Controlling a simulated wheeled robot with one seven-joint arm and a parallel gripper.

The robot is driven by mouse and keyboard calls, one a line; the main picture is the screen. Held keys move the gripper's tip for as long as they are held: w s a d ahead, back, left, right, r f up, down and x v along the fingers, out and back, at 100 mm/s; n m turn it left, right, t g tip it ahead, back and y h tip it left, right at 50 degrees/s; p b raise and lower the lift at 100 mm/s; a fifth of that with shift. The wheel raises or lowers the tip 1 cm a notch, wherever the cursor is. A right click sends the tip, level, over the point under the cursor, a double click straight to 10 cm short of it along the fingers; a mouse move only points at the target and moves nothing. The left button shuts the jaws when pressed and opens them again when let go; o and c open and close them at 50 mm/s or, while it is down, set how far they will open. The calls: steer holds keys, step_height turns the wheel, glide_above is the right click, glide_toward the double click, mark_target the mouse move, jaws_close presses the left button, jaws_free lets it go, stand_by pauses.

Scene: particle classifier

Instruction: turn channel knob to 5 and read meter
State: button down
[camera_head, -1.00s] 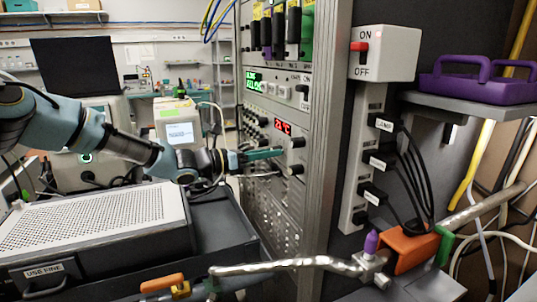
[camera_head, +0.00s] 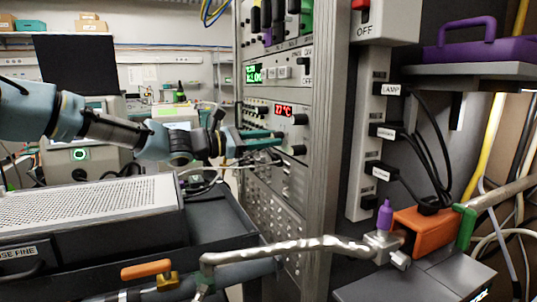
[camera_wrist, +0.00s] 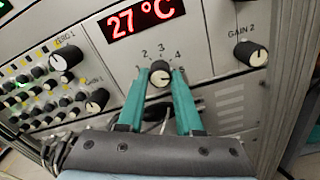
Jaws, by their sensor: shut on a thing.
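In the wrist view the channel knob (camera_wrist: 159,76) is a small dark knob with a pale face, in an arc of numbers from 1 to 5. My gripper (camera_wrist: 159,80) has its two teal fingers on either side of this knob, shut on it. The fingers partly cover the 1 and the 5, and I cannot tell which number the pointer marks. In the head view my gripper (camera_head: 281,139) reaches the rack panel from the left, and the knob is hidden there. A red display (camera_wrist: 140,15) reads 27 °C. A green display (camera_head: 254,73) has text too small to read surely.
The GAIN 2 knob (camera_wrist: 250,54) is right of my gripper, and the ZERO 1 knob (camera_wrist: 67,56) and GAIN 1 knob (camera_wrist: 97,100) are left. A metal pipe (camera_head: 290,247) crosses in front of the rack. A perforated grey box (camera_head: 90,208) stands below my arm.

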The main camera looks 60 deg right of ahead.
steer(key=shift+f+m+b, duration=0.1)
steer(key=shift+m+b, duration=0.5)
steer(key=shift+b, duration=0.1)
steer(key=c, duration=0.6)
jaws_free()
steer(key=b+v, duration=0.1)
steer(key=v, duration=1)
steer(key=shift+b, duration=0.35)
